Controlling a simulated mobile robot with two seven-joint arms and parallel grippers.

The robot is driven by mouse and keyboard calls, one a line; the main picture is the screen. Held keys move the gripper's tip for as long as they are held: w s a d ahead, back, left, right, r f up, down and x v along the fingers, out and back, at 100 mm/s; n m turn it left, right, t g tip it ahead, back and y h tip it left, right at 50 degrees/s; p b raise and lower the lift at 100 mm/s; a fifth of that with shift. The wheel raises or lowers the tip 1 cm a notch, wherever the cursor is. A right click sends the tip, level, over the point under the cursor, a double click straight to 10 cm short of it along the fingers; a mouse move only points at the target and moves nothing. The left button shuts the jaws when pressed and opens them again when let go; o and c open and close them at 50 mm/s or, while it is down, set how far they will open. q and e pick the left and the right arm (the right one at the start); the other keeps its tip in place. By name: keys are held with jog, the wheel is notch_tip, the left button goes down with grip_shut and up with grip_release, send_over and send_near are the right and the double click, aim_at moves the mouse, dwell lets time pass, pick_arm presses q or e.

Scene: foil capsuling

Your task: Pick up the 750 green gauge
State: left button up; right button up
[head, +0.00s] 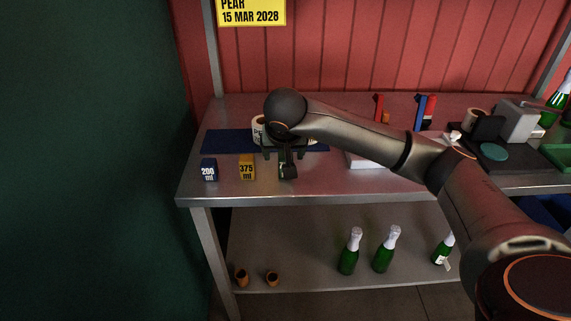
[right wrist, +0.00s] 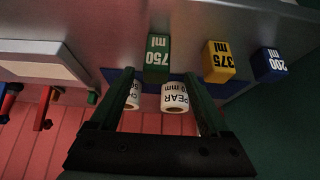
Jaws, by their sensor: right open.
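The green 750 ml gauge (right wrist: 157,58) is a small upright-looking block with white lettering; it shows upside down in the right wrist view. In the head view it is a dark block (head: 288,172) at the front of the bench, partly covered by my arm. My right gripper (right wrist: 159,73) is open. Its two fingers are spread to either side of the gauge's line, with the gauge at or just beyond their tips; contact cannot be told. In the head view the right gripper (head: 285,154) is over the blue mat. My left gripper is not in view.
The yellow 375 ml gauge (head: 247,168) and blue 200 ml gauge (head: 209,170) stand to the left. White label rolls (right wrist: 174,96) sit on the blue mat (head: 225,142) behind. Green bottles (head: 348,252) stand on the lower shelf. A white box (right wrist: 38,64) is nearby.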

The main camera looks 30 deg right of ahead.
jog(key=shift+s+p+x, duration=0.1)
jog(key=shift+p+x, duration=0.05)
jog(key=shift+x, duration=1.35)
jog(key=shift+s+p+x, duration=0.15)
jog(key=shift+x, duration=1.35)
jog(key=shift+d+f, duration=0.1)
jog(key=shift+d, duration=0.05)
grip_shut()
